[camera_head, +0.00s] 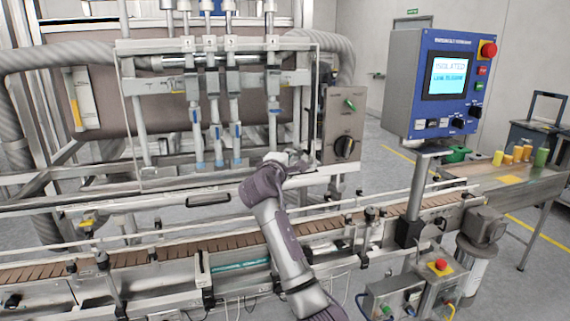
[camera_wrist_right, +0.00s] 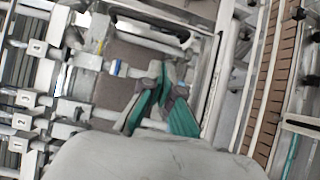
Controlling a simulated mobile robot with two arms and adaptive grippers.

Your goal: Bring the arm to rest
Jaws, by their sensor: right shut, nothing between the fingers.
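My right arm (camera_head: 276,225) rises from the bottom middle of the head view. Its gripper (camera_head: 303,162) is in front of the filler's frame, left of the grey switch box and partly hidden by my own wrist. In the right wrist view the gripper's fingers (camera_wrist_right: 163,92) with teal pads come together, shut and empty. They are in front of the filler's brown tank and metal bars. How far they are from the frame I cannot tell. My left gripper is not in view.
The grey switch box (camera_head: 342,130) stands close right of the gripper. The filler's nozzles (camera_head: 234,115) hang to its left. The conveyor (camera_head: 150,252) with rails runs below. A blue control panel (camera_head: 447,82) and a table (camera_head: 525,182) with coloured containers are at right.

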